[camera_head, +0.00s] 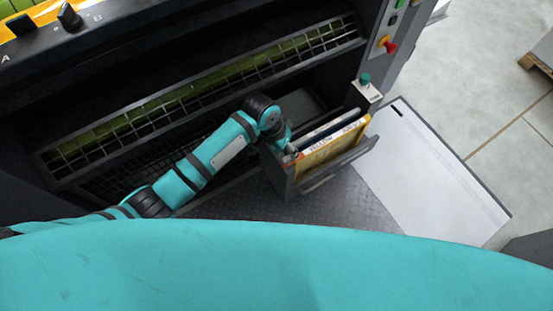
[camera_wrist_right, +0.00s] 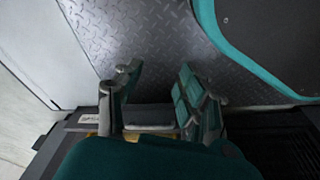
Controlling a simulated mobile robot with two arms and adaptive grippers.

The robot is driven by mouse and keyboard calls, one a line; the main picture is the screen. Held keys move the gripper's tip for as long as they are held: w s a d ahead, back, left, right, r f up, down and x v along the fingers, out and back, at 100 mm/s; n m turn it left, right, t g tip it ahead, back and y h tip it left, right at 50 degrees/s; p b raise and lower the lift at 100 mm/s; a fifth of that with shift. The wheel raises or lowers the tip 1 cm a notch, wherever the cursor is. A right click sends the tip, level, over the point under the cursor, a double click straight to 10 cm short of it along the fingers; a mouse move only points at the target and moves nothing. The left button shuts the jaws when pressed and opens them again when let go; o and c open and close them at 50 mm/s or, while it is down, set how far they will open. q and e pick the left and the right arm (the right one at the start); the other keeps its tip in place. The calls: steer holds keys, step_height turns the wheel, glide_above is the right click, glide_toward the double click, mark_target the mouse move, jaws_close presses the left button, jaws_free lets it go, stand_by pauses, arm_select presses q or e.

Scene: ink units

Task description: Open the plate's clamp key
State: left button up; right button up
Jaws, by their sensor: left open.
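I cannot tell for sure which part is the plate's clamp key. A black rotary knob (camera_head: 69,17) stands at the top left on the machine's dark top panel, with small letters beside it. My left gripper (camera_head: 287,143) is far from it, low at the left end of the open grey bin (camera_head: 283,178); its jaws are open and its fingertips are partly hidden. My right gripper (camera_wrist_right: 160,92) shows only in the right wrist view. Its two fingers stand apart with nothing clearly between them, above a grey bin-like edge.
The bin holds upright panels, one yellow-edged (camera_head: 335,147). A green knob (camera_head: 365,79) on a grey post, a red button (camera_head: 390,46) and a mesh guard (camera_head: 200,92) are nearby. A large white sheet (camera_head: 425,175) lies on the right. My teal body covers the lower picture.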

arm_select(q)
step_height(320, 180, up, 5)
steer(key=w+d+m+b, duration=0.1)
steer(key=d+m+b, duration=0.1)
step_height(320, 180, up, 5)
steer(key=m+g+y+b, duration=0.1)
steer(key=m+y+b, duration=0.1)
steer(key=y, duration=0.1)
glide_above(288, 157)
step_height(288, 157, down, 8)
steer(key=shift+s+f+b, duration=0.1)
steer(key=shift+f+b, duration=0.1)
steer(key=shift+b, duration=0.7)
step_height(288, 157, down, 8)
steer(key=shift+d+r+b, duration=0.1)
steer(key=shift+b, duration=1)
steer(key=shift+f, duration=0.35)
arm_select(e)
steer(key=w+r+t, duration=0.1)
steer(key=w+r, duration=0.2)
steer(key=r, duration=1.2)
steer(key=shift+r, duration=0.2)
arm_select(q)
jaws_close()
